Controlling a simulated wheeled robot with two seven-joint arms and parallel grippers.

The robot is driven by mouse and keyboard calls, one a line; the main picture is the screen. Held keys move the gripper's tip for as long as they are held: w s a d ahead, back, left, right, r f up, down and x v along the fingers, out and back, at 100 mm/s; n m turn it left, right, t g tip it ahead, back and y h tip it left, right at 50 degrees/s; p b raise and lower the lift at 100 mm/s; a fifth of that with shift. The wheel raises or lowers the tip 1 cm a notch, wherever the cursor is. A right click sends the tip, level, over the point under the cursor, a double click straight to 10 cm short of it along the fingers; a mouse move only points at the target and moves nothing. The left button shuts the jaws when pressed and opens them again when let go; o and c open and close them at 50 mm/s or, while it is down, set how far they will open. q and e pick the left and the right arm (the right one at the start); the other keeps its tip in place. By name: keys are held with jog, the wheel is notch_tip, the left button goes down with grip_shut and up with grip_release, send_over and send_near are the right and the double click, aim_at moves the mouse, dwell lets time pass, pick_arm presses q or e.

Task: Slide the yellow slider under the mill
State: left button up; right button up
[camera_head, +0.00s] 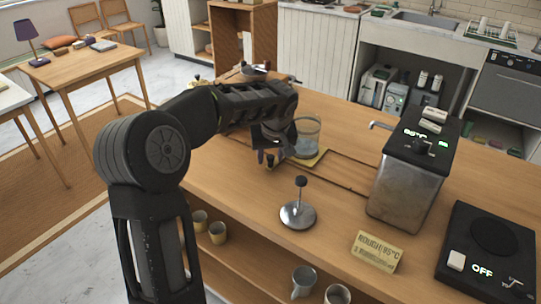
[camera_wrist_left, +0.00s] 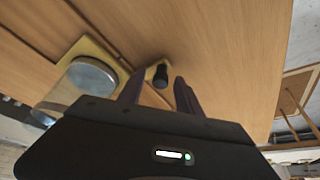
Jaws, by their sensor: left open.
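The yellow slider (camera_head: 318,158) is a flat plate on a track in the wooden counter. A clear glass (camera_head: 308,135) stands on it; in the left wrist view the glass (camera_wrist_left: 92,76) is on the slider (camera_wrist_left: 62,92). The slider's dark knob (camera_wrist_left: 161,75) shows between my left gripper's fingers (camera_wrist_left: 160,88), with gaps beside it. My left gripper (camera_head: 268,158) is open, pointing down at the slider's left end in the head view. What seems to be the mill (camera_head: 256,71) is behind my left arm, its lower part hidden. My right gripper is out of view.
A metal tamper-like tool (camera_head: 298,214) stands in front of the slider. To the right are a metal boiler (camera_head: 403,188), a sign (camera_head: 377,252) and a black hotplate (camera_head: 487,252). Empty track (camera_head: 350,175) runs right of the slider.

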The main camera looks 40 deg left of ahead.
pick_arm(q)
jog(key=shift+w+a+f, duration=0.1)
jog(key=shift+f, duration=0.25)
jog(key=shift+c, duration=0.5)
grip_shut()
dwell(0.8)
